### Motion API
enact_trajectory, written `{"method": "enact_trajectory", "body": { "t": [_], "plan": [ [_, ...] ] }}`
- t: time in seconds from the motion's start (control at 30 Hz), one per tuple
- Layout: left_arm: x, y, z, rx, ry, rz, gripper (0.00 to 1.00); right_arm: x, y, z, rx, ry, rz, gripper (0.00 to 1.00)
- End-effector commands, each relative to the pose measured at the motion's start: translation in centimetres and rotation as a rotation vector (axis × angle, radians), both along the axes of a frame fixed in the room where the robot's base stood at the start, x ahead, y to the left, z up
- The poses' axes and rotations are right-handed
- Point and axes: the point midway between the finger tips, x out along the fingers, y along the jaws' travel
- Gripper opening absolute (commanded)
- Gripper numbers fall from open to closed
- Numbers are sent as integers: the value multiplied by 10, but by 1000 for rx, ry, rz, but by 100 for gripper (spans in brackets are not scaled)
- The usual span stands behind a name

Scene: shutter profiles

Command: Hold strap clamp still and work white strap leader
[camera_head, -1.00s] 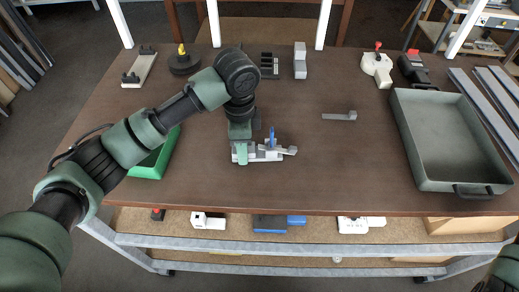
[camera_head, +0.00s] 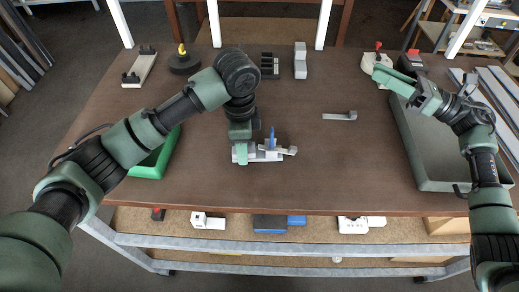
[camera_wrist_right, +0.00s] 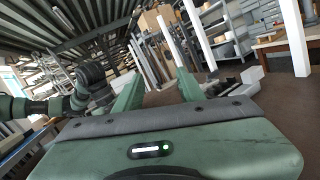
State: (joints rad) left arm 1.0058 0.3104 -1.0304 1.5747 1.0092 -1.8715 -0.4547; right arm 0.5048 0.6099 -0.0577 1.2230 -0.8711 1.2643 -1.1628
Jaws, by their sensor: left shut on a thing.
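A small grey-white clamp-like fixture (camera_head: 268,154) with an upright blue part stands near the middle of the dark tabletop; I take it as the strap clamp. My left gripper (camera_head: 241,158) is down at its left end and shut on it, hiding part of that end. A pale light-grey piece (camera_head: 288,150) sticks out to the fixture's right; I cannot tell whether it is the white strap leader. My right gripper (camera_head: 386,77) is above the table's back right, apart from the fixture. In the right wrist view its fingers (camera_wrist_right: 158,92) are apart with nothing between them.
A deep grey tray (camera_head: 427,184) is at the right, under my right arm. A green tray (camera_head: 150,170) is at the left. A grey bar (camera_head: 340,116) lies right of the fixture. A white red-topped item (camera_head: 370,63) and several blocks line the back. The centre front is clear.

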Motion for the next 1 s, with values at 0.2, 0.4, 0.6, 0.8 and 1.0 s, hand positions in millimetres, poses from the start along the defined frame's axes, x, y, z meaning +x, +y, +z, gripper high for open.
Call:
{"method": "enact_trajectory", "body": {
  "t": [0.2,0.4,0.6,0.8,1.0],
  "plan": [
    [0,0,0,1,0,1,0,-39,63,-63,-358,-99,277,39],
    [0,0,0,1,0,1,0,-70,81,-106,-559,-156,471,39],
    [0,0,0,1,0,1,0,-81,86,-121,-617,-173,536,39],
    [0,0,0,1,0,1,0,-83,106,-130,-616,-174,537,39],
    [0,0,0,0,0,1,0,-85,134,-141,-614,-172,536,39]
  ]
}}
